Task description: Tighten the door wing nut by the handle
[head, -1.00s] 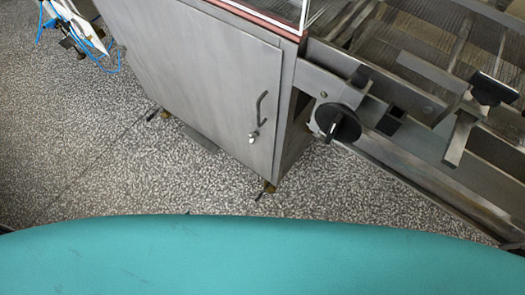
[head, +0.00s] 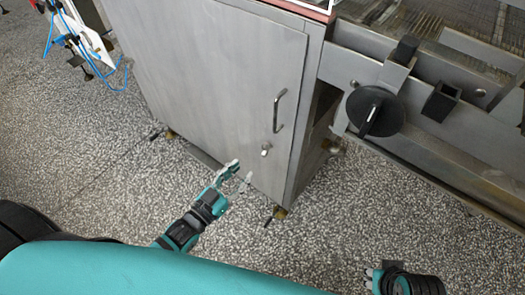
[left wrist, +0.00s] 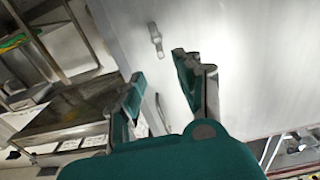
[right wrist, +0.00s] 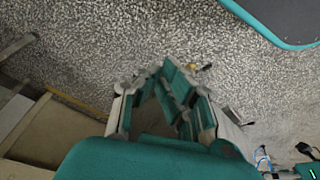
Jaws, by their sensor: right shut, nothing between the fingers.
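The door wing nut (head: 265,150) is a small pale metal piece on the grey steel cabinet door (head: 215,80), just below the bar handle (head: 279,110). In the left wrist view the wing nut (left wrist: 155,38) appears above the gap between the fingers, and part of the handle (left wrist: 162,113) shows between them. My left gripper (head: 238,174) is open and empty, lower left of the wing nut and apart from it. It also shows in the left wrist view (left wrist: 158,78). My right gripper (right wrist: 163,72) is shut and empty, over the floor.
A black knob (head: 374,111) sits on the machine frame right of the door. A white stand with blue hoses (head: 85,35) is at the upper left. Speckled floor (head: 110,190) lies free in front of the cabinet.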

